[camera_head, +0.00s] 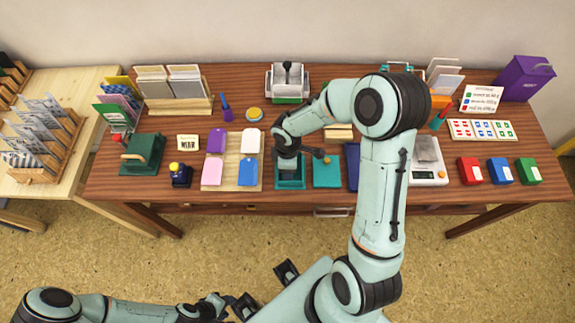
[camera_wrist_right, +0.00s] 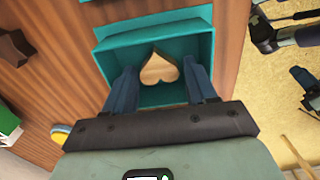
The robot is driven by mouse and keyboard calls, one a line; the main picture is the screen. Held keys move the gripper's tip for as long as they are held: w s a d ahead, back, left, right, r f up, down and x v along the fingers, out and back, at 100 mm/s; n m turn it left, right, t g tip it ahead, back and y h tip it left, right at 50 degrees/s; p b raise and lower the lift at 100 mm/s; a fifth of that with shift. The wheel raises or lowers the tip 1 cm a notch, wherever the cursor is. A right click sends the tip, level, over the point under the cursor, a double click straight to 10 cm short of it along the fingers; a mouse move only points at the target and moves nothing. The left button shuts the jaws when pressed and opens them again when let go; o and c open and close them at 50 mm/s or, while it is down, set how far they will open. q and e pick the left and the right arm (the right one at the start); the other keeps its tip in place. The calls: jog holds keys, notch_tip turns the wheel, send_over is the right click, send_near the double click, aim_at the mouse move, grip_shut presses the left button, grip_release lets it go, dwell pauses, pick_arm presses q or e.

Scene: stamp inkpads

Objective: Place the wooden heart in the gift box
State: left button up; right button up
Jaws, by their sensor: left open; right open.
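The wooden heart (camera_wrist_right: 160,69) is pale and lies inside the open teal gift box (camera_wrist_right: 205,45) in the right wrist view. My right gripper (camera_wrist_right: 160,72) is open, its fingers at either side of the heart with a gap on each side. In the head view the gift box (camera_head: 291,185) stands at the table's front middle, under my right gripper (camera_head: 289,160), which hides the heart there. My left gripper (camera_head: 264,289) is open and empty, low in front of the table over the floor.
A flat teal piece (camera_head: 327,171) lies right of the box. A wooden board (camera_head: 232,172) with coloured tags is to its left. A white scale (camera_head: 428,163) and red, blue and green inkpads (camera_head: 500,171) stand farther right. My right arm covers part of the table.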

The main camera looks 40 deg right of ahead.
pick_arm(q)
jog(key=r+p, duration=0.1)
jog(key=w+r+p, duration=0.1)
jog(key=shift+w+r, duration=0.25)
jog(key=shift+r, duration=0.1)
pick_arm(e)
notch_tip(320, 180, up, 12)
jog(key=shift+r, duration=0.15)
